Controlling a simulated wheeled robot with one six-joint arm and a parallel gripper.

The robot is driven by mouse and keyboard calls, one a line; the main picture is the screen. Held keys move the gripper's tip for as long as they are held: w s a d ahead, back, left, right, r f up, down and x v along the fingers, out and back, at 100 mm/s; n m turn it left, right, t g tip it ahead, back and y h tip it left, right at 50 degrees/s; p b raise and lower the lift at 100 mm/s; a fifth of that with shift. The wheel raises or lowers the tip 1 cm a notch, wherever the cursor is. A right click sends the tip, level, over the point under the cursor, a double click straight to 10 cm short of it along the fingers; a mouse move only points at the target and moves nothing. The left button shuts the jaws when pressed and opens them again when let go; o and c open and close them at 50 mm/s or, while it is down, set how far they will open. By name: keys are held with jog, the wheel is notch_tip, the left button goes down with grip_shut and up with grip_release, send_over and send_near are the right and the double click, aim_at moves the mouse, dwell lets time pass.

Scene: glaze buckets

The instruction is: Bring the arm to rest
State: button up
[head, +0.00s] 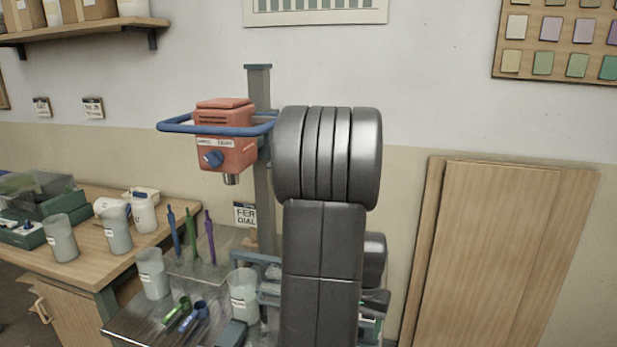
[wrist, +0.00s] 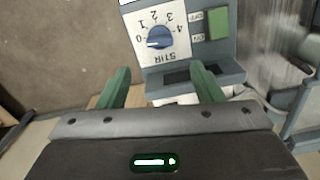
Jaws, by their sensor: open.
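My arm rises in front of the mixing stand in the head view and hides part of the bench behind it. My gripper (wrist: 162,90) shows in the wrist view with its two green fingers apart and nothing between them. Beyond the fingers is a grey control box (wrist: 200,55) with a blue dial (wrist: 158,38) on a scale marked STIR, and a green switch (wrist: 218,23). I cannot tell whether the fingers touch the box. In the head view the gripper is mostly hidden behind my arm.
An orange mixer head (head: 225,135) with a blue guard ring hangs on a grey post (head: 262,200). Beakers (head: 152,272) and colored tools (head: 190,235) stand near my arm. A wooden bench (head: 130,255) is at left. Wooden boards (head: 510,250) lean on the right wall.

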notch_tip(320, 180, down, 10)
jog(key=shift+r, duration=0.25)
jog(key=shift+r, duration=0.1)
dwell(0.4)
